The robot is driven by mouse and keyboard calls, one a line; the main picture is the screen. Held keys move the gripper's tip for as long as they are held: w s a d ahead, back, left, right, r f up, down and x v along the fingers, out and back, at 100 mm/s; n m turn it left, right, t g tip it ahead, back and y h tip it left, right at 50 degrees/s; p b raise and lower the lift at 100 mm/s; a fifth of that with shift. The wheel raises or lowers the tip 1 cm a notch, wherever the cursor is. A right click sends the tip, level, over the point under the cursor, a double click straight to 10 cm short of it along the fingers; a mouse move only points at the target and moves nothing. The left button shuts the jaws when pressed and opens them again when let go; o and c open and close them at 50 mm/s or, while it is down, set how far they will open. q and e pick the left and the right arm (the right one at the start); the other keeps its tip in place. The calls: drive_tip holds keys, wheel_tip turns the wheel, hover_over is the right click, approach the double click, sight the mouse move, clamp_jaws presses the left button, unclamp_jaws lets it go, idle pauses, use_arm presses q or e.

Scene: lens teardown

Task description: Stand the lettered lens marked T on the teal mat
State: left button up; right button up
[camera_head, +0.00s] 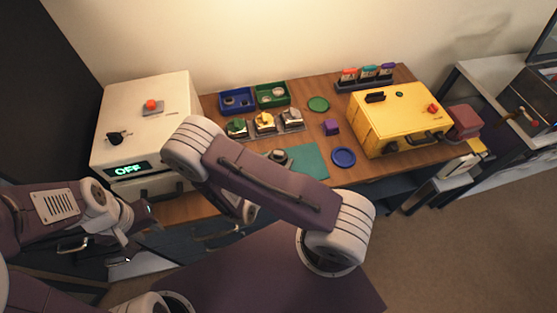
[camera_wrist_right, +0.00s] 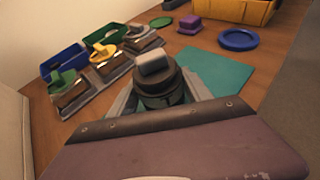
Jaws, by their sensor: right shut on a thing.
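A dark, round lens (camera_wrist_right: 160,88) with a pale grey block on top is between the fingers of my right gripper (camera_wrist_right: 160,100), which is shut on it. It looks upright; no letter can be read on it. In the right wrist view, the teal mat (camera_wrist_right: 218,75) lies just behind and to the right of the lens. In the head view, the lens (camera_head: 278,155) shows at the left edge of the teal mat (camera_head: 309,162), and my right arm hides the gripper and part of the mat. My left gripper (camera_head: 143,228) is off the table's front left; its finger gap is unclear.
A rack with green, yellow and grey-topped pieces (camera_head: 264,123) stands left of the mat. Blue (camera_head: 237,91) and green (camera_head: 272,87) trays lie behind it. A blue plate (camera_head: 343,157), purple block (camera_head: 331,127) and yellow box (camera_head: 400,120) stand to the right. A white machine (camera_head: 125,90) stands left.

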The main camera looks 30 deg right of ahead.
drive_tip(key=shift+f+b, duration=0.45)
drive_tip(key=o, duration=1.4)
drive_tip(key=shift+o, duration=0.2)
